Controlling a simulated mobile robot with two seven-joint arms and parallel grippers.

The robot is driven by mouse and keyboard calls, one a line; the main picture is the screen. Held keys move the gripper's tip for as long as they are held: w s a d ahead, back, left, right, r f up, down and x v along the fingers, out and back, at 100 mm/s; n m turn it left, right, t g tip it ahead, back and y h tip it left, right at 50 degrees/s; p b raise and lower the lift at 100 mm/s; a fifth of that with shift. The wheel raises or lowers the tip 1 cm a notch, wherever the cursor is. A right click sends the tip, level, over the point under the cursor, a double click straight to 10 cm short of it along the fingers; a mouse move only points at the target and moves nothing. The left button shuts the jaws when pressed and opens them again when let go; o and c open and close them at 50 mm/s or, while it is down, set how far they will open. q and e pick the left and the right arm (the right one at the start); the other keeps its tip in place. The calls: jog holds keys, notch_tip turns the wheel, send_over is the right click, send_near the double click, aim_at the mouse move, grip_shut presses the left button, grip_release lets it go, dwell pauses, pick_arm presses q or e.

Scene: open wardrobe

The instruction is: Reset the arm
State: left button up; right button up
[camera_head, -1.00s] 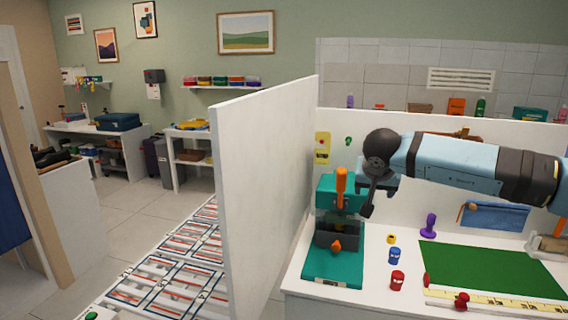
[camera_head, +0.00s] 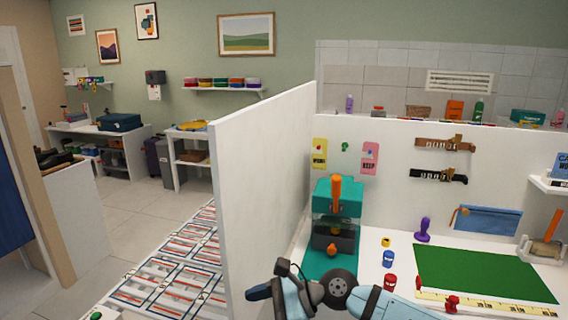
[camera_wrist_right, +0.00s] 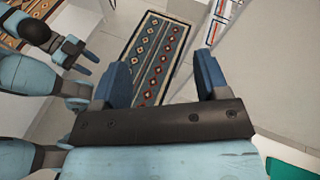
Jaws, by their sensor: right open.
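My right arm (camera_head: 385,304) now reaches low across the bottom of the head view. Its dark blue gripper (camera_head: 264,286) is near the bottom centre, in front of the white partition's lower end. In the right wrist view the gripper (camera_wrist_right: 163,76) is open, with its two blue fingers wide apart and nothing between them. Another of my arms shows at the upper left of that view, with small blue fingers (camera_wrist_right: 76,56); I take it as my left gripper and cannot tell its opening. The left gripper is not in the head view.
A white partition (camera_head: 262,185) stands left of the workbench. On the bench are a teal press (camera_head: 337,205), a green mat (camera_head: 480,272), a purple stamp (camera_head: 423,228), and blue (camera_head: 390,257) and red (camera_head: 390,281) pots. A patterned rug (camera_wrist_right: 160,55) lies on the floor.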

jog(key=s+d+f+n+t+h+p, duration=0.5)
jog(key=s+d+f+n+t+h, duration=0.6)
jog(key=s+d+f+n, duration=0.6)
jog(key=s+d+f, duration=0.5)
jog(key=d, duration=0.2)
jog(key=shift+d+t+p, duration=0.4)
